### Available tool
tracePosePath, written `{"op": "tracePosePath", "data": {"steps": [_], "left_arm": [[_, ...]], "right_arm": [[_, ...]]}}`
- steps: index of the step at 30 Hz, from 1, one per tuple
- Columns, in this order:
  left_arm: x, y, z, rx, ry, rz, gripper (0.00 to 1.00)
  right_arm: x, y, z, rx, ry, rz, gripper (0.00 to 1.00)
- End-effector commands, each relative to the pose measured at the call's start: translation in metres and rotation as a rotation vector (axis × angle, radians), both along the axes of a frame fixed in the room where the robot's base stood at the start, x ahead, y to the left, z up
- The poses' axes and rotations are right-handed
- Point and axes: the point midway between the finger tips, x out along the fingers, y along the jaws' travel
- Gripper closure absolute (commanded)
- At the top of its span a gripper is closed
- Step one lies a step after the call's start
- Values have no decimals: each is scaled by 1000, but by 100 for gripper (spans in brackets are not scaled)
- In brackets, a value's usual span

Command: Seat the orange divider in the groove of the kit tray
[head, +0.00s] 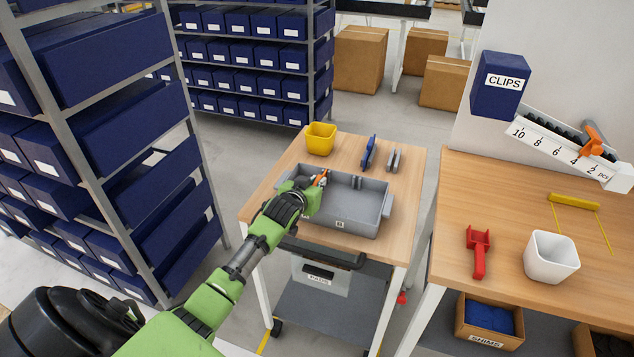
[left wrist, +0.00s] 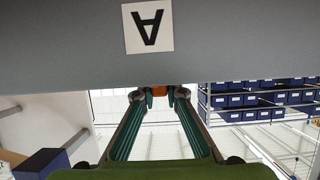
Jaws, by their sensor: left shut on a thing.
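The grey kit tray (head: 355,222) lies on the wooden top of a small cart. My left gripper (head: 317,184) is over the left part of the tray, shut on the orange divider (head: 322,176). Only a small part of the divider shows past the fingers. In the left wrist view the fingertips (left wrist: 159,95) close on a bit of orange (left wrist: 160,90) beside a grey surface with an upside-down "A" label. I cannot tell whether the divider touches the groove, which is hidden. My right gripper is in no view.
A yellow bin (head: 320,140), a blue part (head: 369,152) and grey parts (head: 393,159) stand behind the tray. A bench to the right holds a red tool (head: 478,252) and a white cup (head: 551,258). A shelf of blue boxes (head: 135,155) stands left.

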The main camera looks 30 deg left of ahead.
Motion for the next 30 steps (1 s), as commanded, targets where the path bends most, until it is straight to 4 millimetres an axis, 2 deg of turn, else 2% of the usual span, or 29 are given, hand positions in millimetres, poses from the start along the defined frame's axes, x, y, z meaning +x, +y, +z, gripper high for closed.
{"op": "tracePosePath", "data": {"steps": [1,3,17,23,30], "left_arm": [[0,0,0,0,-1,0,81],[0,0,0,0,0,0,69],[-6,-1,2,0,-1,0,69],[-28,-7,12,0,-1,-1,69],[-65,-16,26,0,0,-1,69]], "right_arm": [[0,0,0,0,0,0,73],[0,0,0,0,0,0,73],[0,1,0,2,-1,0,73],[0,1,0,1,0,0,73],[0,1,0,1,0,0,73]]}}
